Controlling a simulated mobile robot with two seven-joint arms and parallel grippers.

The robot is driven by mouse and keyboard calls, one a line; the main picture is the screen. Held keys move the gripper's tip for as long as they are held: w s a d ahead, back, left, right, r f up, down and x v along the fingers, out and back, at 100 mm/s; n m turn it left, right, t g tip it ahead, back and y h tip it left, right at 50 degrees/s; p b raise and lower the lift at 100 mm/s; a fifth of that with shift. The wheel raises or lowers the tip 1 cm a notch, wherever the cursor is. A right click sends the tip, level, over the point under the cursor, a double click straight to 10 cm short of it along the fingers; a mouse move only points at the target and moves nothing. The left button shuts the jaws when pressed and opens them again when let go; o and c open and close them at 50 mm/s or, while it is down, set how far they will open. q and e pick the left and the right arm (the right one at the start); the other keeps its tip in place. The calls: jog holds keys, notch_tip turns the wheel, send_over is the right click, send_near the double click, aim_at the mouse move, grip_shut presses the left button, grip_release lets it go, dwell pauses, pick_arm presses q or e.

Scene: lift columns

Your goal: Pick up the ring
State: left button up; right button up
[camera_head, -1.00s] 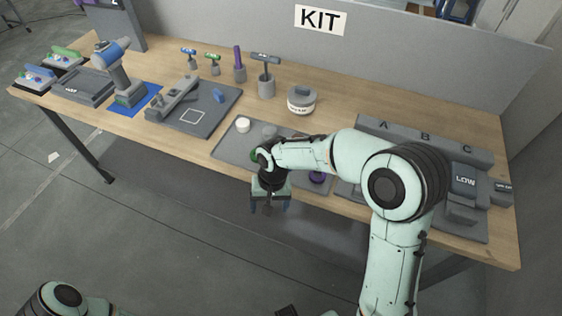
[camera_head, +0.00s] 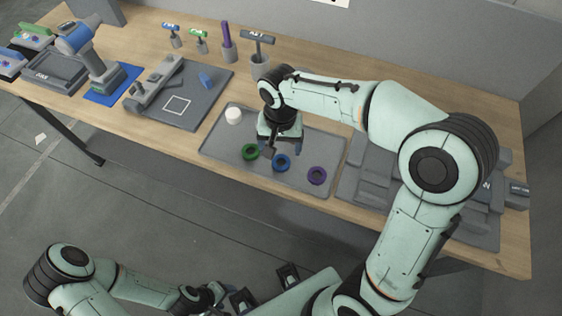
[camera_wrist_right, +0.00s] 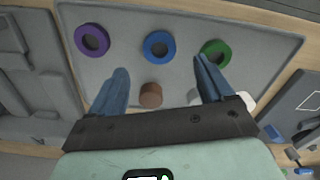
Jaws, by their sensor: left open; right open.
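Three rings lie flat on a grey tray (camera_head: 225,150): a green ring (camera_head: 250,152), a blue ring (camera_head: 281,162) and a purple ring (camera_head: 317,176). The right wrist view also shows the purple ring (camera_wrist_right: 92,40), blue ring (camera_wrist_right: 159,47) and green ring (camera_wrist_right: 216,53), all with clear holes. My right gripper (camera_head: 279,148) points down over the tray, open and empty, just behind the blue ring in the head view. In the wrist view its spread fingers (camera_wrist_right: 160,82) stop short of the blue ring. My left gripper (camera_head: 212,294) is low at the bottom, away from the table; its fingers are hard to make out.
A white cylinder (camera_head: 233,116) stands at the tray's left corner. A brown cylinder (camera_wrist_right: 150,95) shows between my right fingers in the wrist view. A dark fixture board (camera_head: 205,92) lies left of the tray, and grey blocks (camera_head: 372,165) stand to its right, partly behind my arm.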

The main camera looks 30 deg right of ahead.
aim_at(281, 164)
notch_tip(281, 164, down, 7)
jog(key=shift+w+d+f, duration=0.1)
jog(key=shift+f, duration=0.05)
jog(key=c, duration=1.1)
